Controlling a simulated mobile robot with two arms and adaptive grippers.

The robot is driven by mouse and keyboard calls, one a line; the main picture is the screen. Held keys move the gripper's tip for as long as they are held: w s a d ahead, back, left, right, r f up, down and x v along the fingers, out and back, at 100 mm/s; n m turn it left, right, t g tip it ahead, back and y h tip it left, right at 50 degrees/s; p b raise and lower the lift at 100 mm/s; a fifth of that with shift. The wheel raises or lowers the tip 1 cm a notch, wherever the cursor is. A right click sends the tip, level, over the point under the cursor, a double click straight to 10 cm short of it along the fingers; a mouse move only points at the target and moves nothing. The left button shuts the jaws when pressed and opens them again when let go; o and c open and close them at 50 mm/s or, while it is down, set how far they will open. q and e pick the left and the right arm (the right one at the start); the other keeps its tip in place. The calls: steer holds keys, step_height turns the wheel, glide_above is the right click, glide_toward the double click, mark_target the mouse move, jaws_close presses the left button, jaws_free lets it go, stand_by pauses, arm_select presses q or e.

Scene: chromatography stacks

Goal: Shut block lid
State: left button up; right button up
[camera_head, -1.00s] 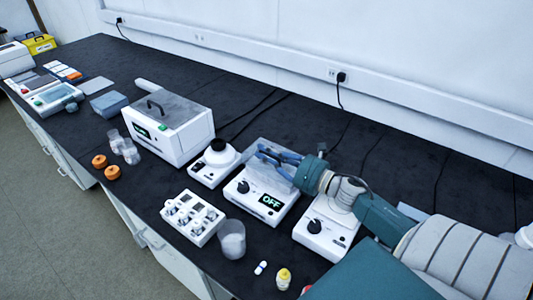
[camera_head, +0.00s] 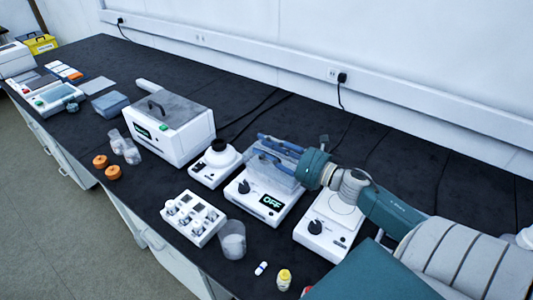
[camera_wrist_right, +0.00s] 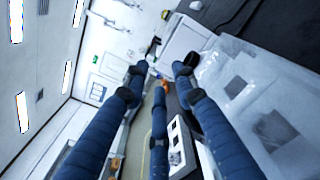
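The block heater (camera_head: 262,204) is a white unit with a black knob and a display reading OFF, near the middle of the head view. Its clear lid (camera_head: 283,178) is over the block at the back of the unit; I cannot tell whether it is fully down. My right gripper (camera_head: 262,147) has its blue fingers spread above and against the lid area, partly hiding it. In the right wrist view the fingers (camera_wrist_right: 160,75) are apart with nothing between them, and a clear sheet-like surface, apparently the lid (camera_wrist_right: 262,105), lies to their right. My left gripper is not in view.
A white stirrer (camera_head: 325,228) stands right of the heater and a smaller white device (camera_head: 214,165) left of it. A large lidded white box (camera_head: 168,125) is further left. A white rack (camera_head: 193,217) and a clear beaker (camera_head: 232,240) stand in front.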

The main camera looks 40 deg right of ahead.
step_height(320, 180, up, 7)
steer(key=shift+f, duration=0.1)
stand_by(0.6)
